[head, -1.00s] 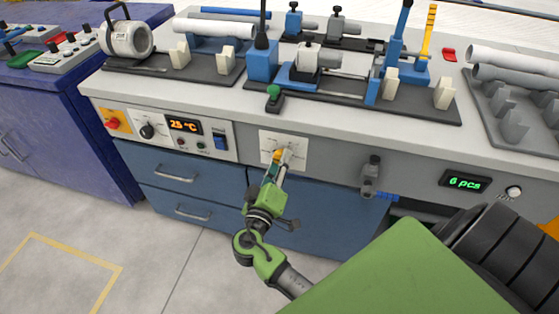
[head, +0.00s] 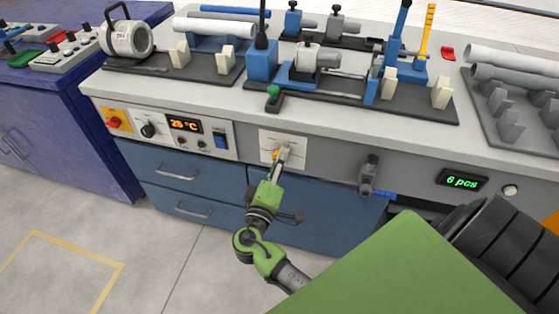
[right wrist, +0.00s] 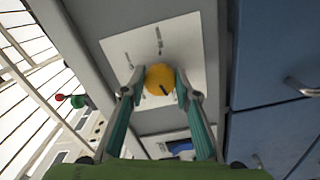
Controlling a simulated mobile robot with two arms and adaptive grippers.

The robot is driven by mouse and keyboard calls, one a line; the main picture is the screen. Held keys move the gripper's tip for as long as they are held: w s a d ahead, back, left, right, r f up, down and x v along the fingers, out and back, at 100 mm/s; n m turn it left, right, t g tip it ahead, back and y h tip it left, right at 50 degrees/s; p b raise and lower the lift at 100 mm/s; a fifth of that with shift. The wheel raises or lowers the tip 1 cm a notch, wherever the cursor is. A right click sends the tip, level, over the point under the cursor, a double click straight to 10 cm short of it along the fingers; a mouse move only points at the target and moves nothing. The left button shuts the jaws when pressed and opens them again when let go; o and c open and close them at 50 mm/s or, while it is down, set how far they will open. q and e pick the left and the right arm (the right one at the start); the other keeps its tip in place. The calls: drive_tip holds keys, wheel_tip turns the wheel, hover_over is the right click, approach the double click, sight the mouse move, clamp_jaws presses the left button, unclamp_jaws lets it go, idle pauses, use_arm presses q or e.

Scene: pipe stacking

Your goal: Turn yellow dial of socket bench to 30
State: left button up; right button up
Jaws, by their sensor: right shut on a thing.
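The yellow dial (right wrist: 159,79) sits on a white plate (right wrist: 117,48) on the front of the socket bench (head: 330,159). In the right wrist view the dial's dark pointer mark is at its lower right; the marks on the plate are too small to read. My right gripper (right wrist: 160,90) is shut on the dial, one finger on each side. In the head view my right gripper (head: 279,160) is at the plate and hides most of the dial. My left gripper is not in view.
A temperature panel (head: 186,126) reading 25 °C is left of the plate. A green-knobbed lever (head: 273,97) stands above it on the bench edge. A dark valve-like fitting (head: 370,172) and a "6 pcs" display (head: 463,181) are to the right. Blue drawers (head: 180,172) lie below.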

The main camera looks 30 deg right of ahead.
drive_tip(key=o, duration=1.1)
drive_tip(key=shift+a, duration=0.1)
drive_tip(key=v, duration=1.2)
drive_tip(key=shift+s, duration=0.1)
